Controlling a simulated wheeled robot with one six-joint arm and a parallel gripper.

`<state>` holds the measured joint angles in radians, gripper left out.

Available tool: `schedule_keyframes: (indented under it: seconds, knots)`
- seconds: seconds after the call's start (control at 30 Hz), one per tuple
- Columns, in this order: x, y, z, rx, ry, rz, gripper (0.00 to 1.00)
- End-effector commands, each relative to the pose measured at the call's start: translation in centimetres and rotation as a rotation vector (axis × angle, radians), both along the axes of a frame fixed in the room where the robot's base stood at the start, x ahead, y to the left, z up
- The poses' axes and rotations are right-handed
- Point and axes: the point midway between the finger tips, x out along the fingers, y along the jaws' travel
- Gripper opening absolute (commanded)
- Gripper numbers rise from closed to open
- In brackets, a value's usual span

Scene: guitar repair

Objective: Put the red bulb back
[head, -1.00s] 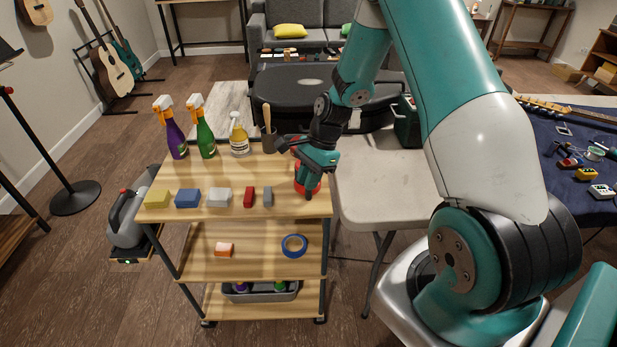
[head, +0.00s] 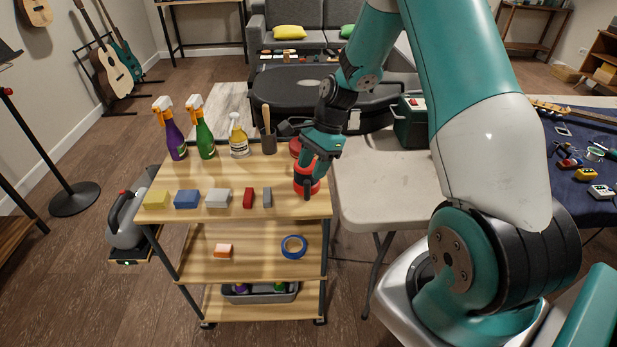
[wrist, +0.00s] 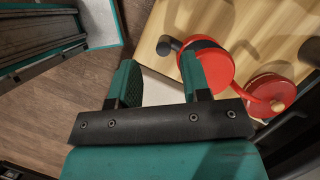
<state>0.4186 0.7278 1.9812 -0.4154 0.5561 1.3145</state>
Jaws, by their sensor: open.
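I cannot tell which red piece is the bulb.
A row of coloured blocks (head: 187,199) lies left of my gripper. Spray bottles (head: 205,140) and a dark cup (head: 268,143) with a wooden handle stand behind. A pale table (head: 385,185) stands right of the cart, bearing a green box (head: 412,128). Blue tape (head: 293,246) lies on the middle shelf.

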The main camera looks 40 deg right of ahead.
Motion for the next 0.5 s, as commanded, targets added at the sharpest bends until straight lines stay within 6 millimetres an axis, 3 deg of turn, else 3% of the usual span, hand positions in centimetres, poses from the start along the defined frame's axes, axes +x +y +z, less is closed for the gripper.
schedule_keyframes:
  seconds: [0.2,0.4,0.5]
  knots:
    - [0.1,-1.9,4.6,-0.002,-0.005,-0.002,0.44]
    - [0.0,-2.8,7.0,-0.001,-0.002,-0.001,0.44]
    - [-0.1,-2.1,8.1,-0.004,-0.018,0.048,0.44]
